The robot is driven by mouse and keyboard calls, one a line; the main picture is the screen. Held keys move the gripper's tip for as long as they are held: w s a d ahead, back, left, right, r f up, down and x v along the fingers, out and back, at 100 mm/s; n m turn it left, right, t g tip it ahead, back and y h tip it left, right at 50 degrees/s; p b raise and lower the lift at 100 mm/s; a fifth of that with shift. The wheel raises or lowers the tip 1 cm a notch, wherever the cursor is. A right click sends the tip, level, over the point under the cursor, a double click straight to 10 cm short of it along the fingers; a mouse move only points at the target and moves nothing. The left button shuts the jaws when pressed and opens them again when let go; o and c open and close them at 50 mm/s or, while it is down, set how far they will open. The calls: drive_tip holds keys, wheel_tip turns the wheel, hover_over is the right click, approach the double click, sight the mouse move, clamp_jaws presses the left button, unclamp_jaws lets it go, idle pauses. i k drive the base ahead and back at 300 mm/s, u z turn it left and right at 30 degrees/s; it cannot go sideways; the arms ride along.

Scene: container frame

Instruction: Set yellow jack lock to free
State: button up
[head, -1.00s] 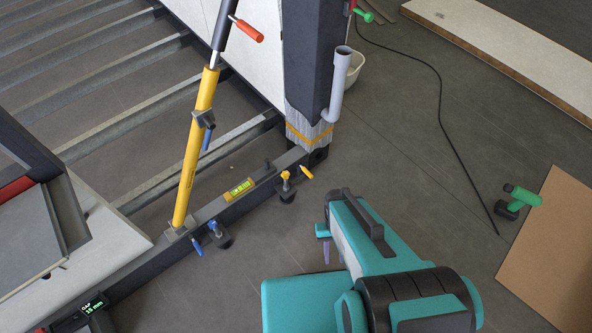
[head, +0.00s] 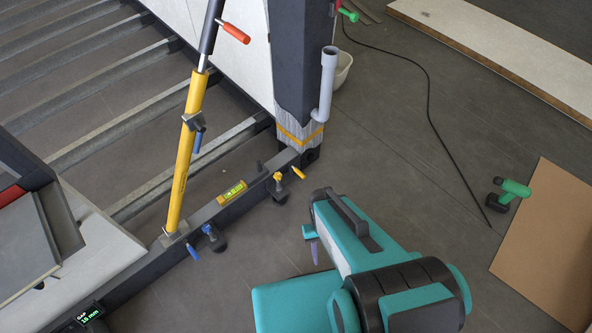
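The yellow jack (head: 278,183) is a small screw clamp with a yellow top and dark foot, on the dark floor beam near the foot of the dark post. A short yellow lever (head: 298,173) sticks out beside it, pointing up-left to down-right; it appears to be the yellow jack's lock. My gripper (head: 313,248) is in front of the yellow jack and lever, nearer me and slightly right, apart from both. Its fingertips are small, seen from above and partly hidden by my teal wrist, so their opening cannot be judged. Nothing held shows.
A blue jack (head: 213,238) with a blue lever (head: 192,252) sits left along the beam (head: 205,215). A spirit level (head: 232,193) lies between the jacks. A yellow prop (head: 182,165) leans upward. A grey pipe (head: 327,80) hangs on the post. Right floor holds a cable and green drill (head: 514,190).

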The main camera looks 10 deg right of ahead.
sight(302, 175)
drive_tip(key=k, duration=0.5)
drive_tip(key=u, duration=4.1)
drive_tip(key=i, duration=0.1)
drive_tip(key=z, duration=2.85)
drive_tip(key=i, duration=0.4)
drive_tip(key=z, duration=0.1)
